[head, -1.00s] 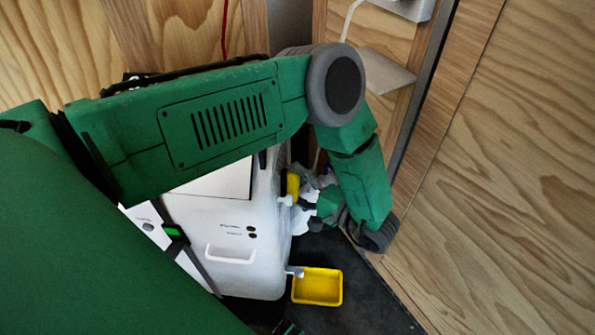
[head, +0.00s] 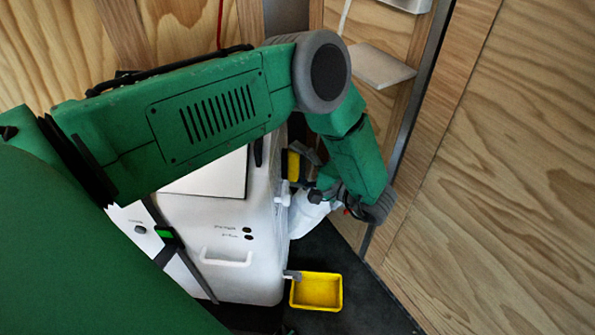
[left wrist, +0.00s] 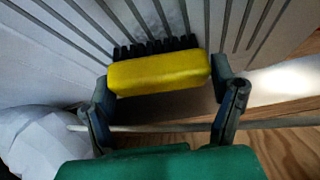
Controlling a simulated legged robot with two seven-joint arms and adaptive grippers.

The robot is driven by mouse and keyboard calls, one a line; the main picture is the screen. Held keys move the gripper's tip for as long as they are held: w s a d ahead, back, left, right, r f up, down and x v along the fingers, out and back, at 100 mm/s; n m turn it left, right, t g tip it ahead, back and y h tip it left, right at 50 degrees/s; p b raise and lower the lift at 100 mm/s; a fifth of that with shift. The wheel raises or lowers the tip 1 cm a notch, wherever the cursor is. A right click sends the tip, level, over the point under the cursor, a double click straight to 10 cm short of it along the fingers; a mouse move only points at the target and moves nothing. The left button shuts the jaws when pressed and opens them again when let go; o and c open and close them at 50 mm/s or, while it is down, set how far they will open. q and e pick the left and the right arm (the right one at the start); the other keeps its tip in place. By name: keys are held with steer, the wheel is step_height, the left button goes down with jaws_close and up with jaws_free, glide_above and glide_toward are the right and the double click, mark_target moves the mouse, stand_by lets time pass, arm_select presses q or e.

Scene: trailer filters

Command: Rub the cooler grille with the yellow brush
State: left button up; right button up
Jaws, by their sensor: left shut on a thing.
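The yellow brush (left wrist: 158,73) is held between the two fingers of my left gripper (left wrist: 165,95) in the left wrist view. Its dark bristles (left wrist: 155,47) face the slatted cooler grille (left wrist: 190,20) and appear to meet the slats. In the head view the brush (head: 293,165) shows as a small yellow block at the right side of the white cooler (head: 225,235). My left gripper (head: 308,180) is beside it, partly hidden by my arm. The grille side is turned away from the head view. My right gripper is not seen.
A yellow tray (head: 317,291) sits on the dark floor by the cooler's lower corner. A white bag-like thing (left wrist: 35,135) lies left of the gripper in the wrist view. The wooden wall (head: 480,170) stands close on the right, with a small shelf (head: 381,66).

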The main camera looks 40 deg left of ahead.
arm_select(q)
steer(key=shift+w+a+b, duration=0.45)
steer(key=shift+w+b, duration=0.05)
steer(key=shift+w, duration=0.25)
steer(key=shift+w+a+b, duration=0.45)
steer(key=shift+w+b, duration=0.05)
steer(key=shift+w, duration=0.25)
steer(key=shift+s+d+r+p, duration=0.1)
steer(key=shift+s+d+p, duration=0.3)
steer(key=shift+s+p, duration=0.35)
steer(key=shift+s+d+p, duration=0.55)
steer(key=shift+s, duration=0.3)
steer(key=shift+s+d+p, duration=0.4)
steer(key=shift+s+p, duration=0.15)
steer(key=shift+s, duration=0.15)
steer(key=shift+s+d+p, duration=0.4)
steer(key=shift+s+d, duration=0.05)
steer(key=shift+s, duration=0.35)
steer(key=shift+s+d+p, duration=0.45)
steer(key=shift+s, duration=0.3)
steer(key=shift+s+d+p, duration=0.4)
steer(key=shift+s+d, duration=0.05)
steer(key=shift+s, duration=0.35)
